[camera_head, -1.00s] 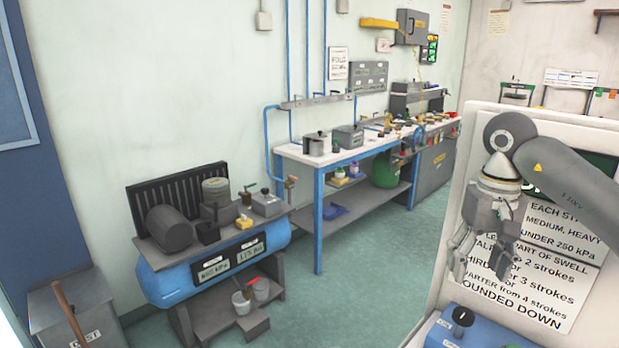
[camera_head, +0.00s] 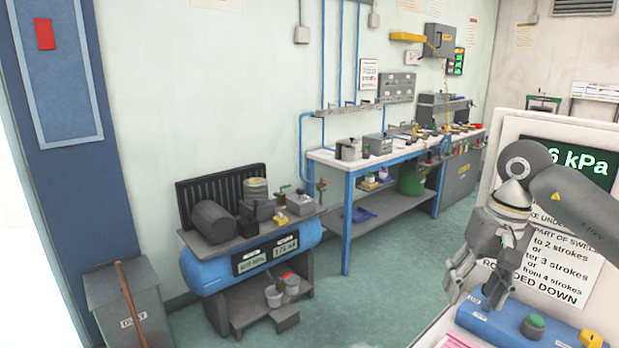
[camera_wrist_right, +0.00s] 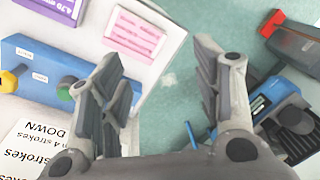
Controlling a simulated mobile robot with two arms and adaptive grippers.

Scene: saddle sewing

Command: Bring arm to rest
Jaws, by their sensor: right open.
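My right arm (camera_head: 575,200) comes in from the right in the head view, bent at a rounded joint. My right gripper (camera_head: 462,275) hangs below it, fingers pointing down and to the left, in front of a white panel. In the right wrist view the right gripper (camera_wrist_right: 165,100) is open, with nothing between its fingers. The left gripper is not in view.
The white panel (camera_head: 515,135) bears a kPa display (camera_head: 575,160), an instruction sheet (camera_head: 555,270) and a blue control box (camera_head: 510,325) close to the right gripper. A blue compressor (camera_head: 205,275) and a workbench (camera_head: 335,162) stand farther left. Green floor (camera_head: 390,280) lies clear between.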

